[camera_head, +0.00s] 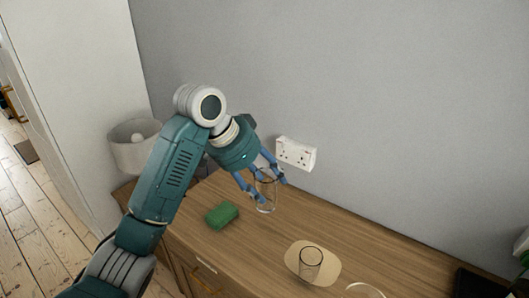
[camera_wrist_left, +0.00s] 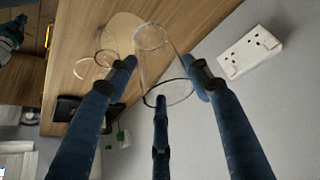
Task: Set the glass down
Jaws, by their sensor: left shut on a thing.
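A clear, straight-sided glass (camera_head: 266,198) is between the blue fingers of my left gripper (camera_head: 262,178), which is shut on it. The glass is over the back part of the wooden cabinet top (camera_head: 245,249). I cannot tell whether its base touches the wood. In the left wrist view the glass (camera_wrist_left: 163,62) lies among the three fingers of my left gripper (camera_wrist_left: 163,80), and the wooden top shows beyond it. My right gripper is not in view.
A second glass (camera_head: 311,265) stands on a pale rounded board (camera_head: 330,276). A clear round rim (camera_head: 365,290) shows at the bottom edge. A green sponge-like block (camera_head: 222,215) lies left of the held glass. A lamp (camera_head: 133,150) stands at the left; a white socket (camera_head: 296,153) is on the wall.

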